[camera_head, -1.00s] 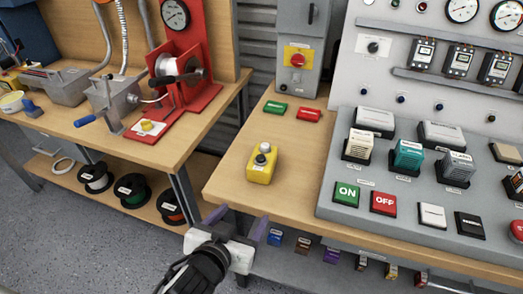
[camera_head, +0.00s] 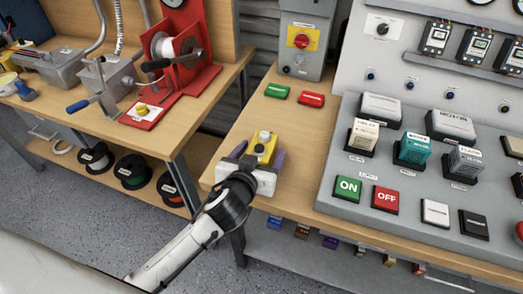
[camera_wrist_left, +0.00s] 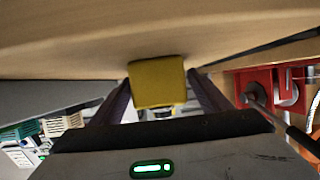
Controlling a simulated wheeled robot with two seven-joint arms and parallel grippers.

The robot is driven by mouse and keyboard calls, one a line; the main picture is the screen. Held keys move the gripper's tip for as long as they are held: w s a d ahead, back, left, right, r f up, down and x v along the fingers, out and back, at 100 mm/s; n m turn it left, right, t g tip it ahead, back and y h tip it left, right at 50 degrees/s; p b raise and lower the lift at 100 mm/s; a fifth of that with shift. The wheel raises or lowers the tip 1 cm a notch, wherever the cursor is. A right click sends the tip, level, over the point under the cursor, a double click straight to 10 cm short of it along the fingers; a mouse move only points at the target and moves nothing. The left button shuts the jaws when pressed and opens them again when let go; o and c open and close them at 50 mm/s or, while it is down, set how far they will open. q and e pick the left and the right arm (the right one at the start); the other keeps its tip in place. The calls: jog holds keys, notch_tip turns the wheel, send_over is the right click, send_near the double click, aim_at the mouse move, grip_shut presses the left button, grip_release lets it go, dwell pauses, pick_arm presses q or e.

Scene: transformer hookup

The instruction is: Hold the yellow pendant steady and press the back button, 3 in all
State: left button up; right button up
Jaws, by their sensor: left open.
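The yellow pendant (camera_head: 269,156) stands on the wooden bench near its front left corner. A pale back button (camera_head: 264,135) shows on its top, and a darker button sits nearer to me. My left gripper (camera_head: 260,155) has come in from the front, with one purple finger on each side of the pendant. The fingers are open; I cannot tell whether either touches it. In the left wrist view the pendant's yellow side (camera_wrist_left: 157,82) appears between the two fingers. The gripper body hides the pendant's lower front in the head view. My right gripper is not in view.
A green block (camera_head: 277,91) and a red block (camera_head: 311,99) lie behind the pendant. The grey console (camera_head: 335,190) with ON and OFF buttons is to the right. A red winder stand (camera_head: 195,80) is on the left bench. The wood between pendant and console is clear.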

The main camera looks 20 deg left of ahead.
pick_arm(q)
jog(key=shift+w+f, duration=0.1)
jog(key=shift+w, duration=0.15)
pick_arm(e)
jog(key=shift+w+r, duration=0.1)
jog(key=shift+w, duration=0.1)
pick_arm(q)
jog(key=c, duration=1.3)
jog(key=shift+c, duration=0.2)
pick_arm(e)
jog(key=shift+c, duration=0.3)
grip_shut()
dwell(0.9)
